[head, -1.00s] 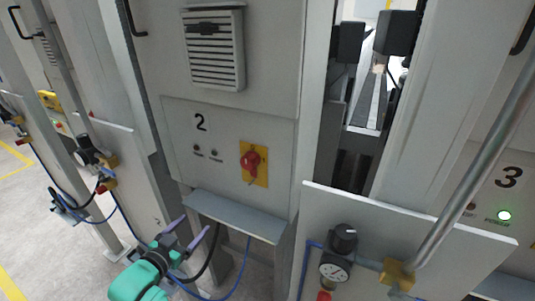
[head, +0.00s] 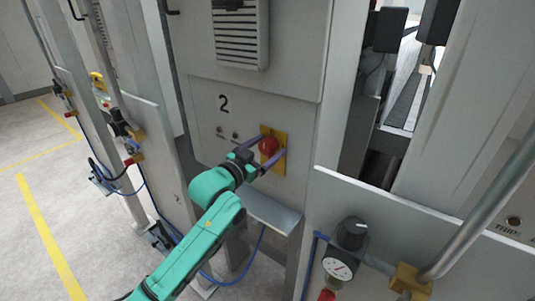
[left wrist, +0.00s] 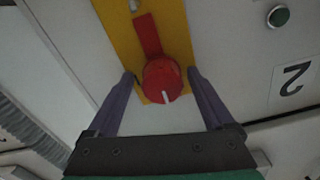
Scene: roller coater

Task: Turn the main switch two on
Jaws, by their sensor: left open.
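Main switch two is a red rotary knob (head: 268,146) on a yellow plate (head: 279,164), set in the grey cabinet panel marked 2. My left gripper (head: 264,153) is at the knob, one finger on either side of it. In the left wrist view the red knob (left wrist: 161,82) with a white mark lies between the tips of my open purple fingers (left wrist: 163,85). Gaps seem to remain between the fingers and the knob. The knob's red handle bar runs along the yellow plate (left wrist: 177,30). My right gripper is not seen.
A grey ledge (head: 268,211) sticks out below the panel. At the right stands a light plate (head: 400,225) with a pressure gauge (head: 340,265) and a thick slanted pipe (head: 485,215). Small indicators (head: 227,134) sit left of the knob. Open floor lies at the left.

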